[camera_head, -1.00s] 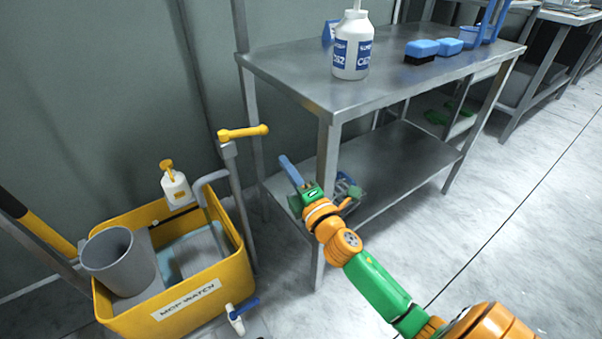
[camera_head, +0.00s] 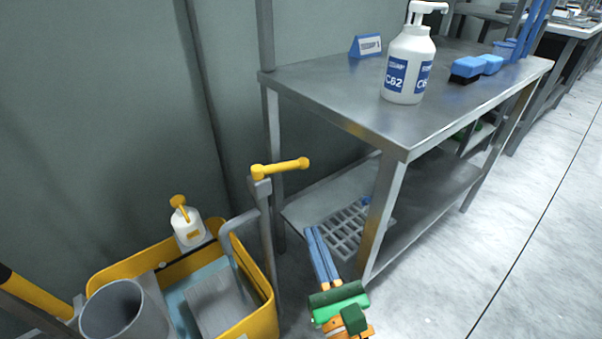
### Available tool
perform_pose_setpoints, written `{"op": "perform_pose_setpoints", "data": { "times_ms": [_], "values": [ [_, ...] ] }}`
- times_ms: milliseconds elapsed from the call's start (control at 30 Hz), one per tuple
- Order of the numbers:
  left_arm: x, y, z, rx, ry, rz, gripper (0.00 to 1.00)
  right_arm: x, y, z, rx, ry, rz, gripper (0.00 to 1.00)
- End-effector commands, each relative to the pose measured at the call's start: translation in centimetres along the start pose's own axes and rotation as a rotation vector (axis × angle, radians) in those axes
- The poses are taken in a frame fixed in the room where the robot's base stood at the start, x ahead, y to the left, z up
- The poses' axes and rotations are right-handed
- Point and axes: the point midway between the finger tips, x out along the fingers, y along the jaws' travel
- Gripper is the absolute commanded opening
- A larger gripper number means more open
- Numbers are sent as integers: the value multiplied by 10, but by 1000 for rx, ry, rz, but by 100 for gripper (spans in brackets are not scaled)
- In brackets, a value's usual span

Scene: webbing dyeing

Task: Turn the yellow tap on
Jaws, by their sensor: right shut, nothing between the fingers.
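The yellow tap (camera_head: 281,169) is a lever on top of a grey standpipe (camera_head: 266,225), with its handle pointing right. The pipe's curved spout (camera_head: 232,228) hangs over the yellow mop bucket (camera_head: 262,318). My right gripper (camera_head: 314,232) is below and a little right of the tap handle in the picture, apart from it. Its two blue fingers are together with nothing between them. My left gripper does not show.
A steel table (camera_head: 330,96) with a lower shelf stands to the right, its front leg close to my right gripper. A white pump bottle (camera_head: 408,65) and blue brushes (camera_head: 468,68) stand on it. A grey bucket (camera_head: 112,312) and a small pump bottle (camera_head: 187,228) are at the yellow bucket.

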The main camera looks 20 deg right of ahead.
Motion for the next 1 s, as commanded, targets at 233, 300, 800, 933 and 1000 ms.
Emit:
{"op": "perform_pose_setpoints", "data": {
  "times_ms": [233,300,800,933,1000],
  "values": [
    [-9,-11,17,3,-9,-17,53,50,0,6,3,-3,0,0],
    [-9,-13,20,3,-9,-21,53,66,0,5,4,-3,0,0],
    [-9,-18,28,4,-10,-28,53,135,0,1,5,0,0,0],
    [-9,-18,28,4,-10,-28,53,136,0,0,5,1,1,0],
    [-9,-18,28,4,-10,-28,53,135,0,0,5,1,1,0]
  ]
}}
